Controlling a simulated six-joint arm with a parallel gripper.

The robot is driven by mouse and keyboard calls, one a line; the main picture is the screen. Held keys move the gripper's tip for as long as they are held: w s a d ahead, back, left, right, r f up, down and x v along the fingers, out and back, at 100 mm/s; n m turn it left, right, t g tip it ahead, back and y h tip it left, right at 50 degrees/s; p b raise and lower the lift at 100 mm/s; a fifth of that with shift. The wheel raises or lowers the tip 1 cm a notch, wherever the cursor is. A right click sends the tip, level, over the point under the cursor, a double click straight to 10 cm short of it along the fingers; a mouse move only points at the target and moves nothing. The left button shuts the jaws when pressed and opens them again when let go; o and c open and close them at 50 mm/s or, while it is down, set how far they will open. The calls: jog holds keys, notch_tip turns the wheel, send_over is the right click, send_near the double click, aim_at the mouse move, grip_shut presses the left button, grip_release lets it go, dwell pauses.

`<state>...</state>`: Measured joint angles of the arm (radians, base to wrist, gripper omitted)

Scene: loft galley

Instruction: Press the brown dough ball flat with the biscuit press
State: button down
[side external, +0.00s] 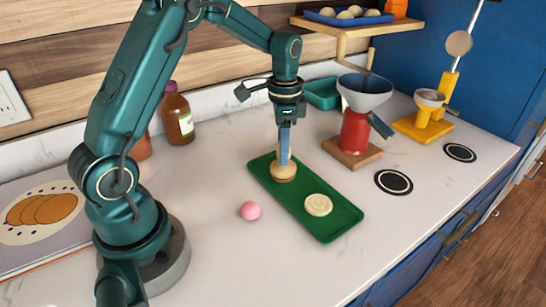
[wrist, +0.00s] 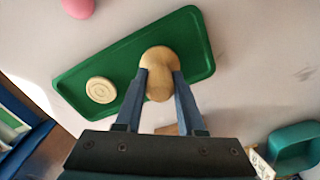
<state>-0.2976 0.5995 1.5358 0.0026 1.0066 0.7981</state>
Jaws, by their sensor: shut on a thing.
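My gripper (side external: 284,152) points straight down over the far end of the green tray (side external: 340,226). It is shut on the wooden biscuit press (side external: 284,174), whose wide round base is at the tray surface. In the wrist view, the two blue fingers of my gripper (wrist: 160,82) hold the press (wrist: 158,58) from both sides. A flat pale disc with a ring pattern (side external: 318,205) lies on the near half of the tray; it also shows in the wrist view (wrist: 101,90). I see no brown dough ball; whether one is under the press is hidden.
A pink ball (side external: 250,210) lies on the counter beside the tray. A red stand with a grey funnel (side external: 355,130), a yellow stand (side external: 424,124) and a teal bin (side external: 322,93) are behind and right. A brown bottle (side external: 178,116) stands by the wall. The front counter is clear.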

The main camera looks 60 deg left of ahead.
jog(key=shift+r, duration=3.55)
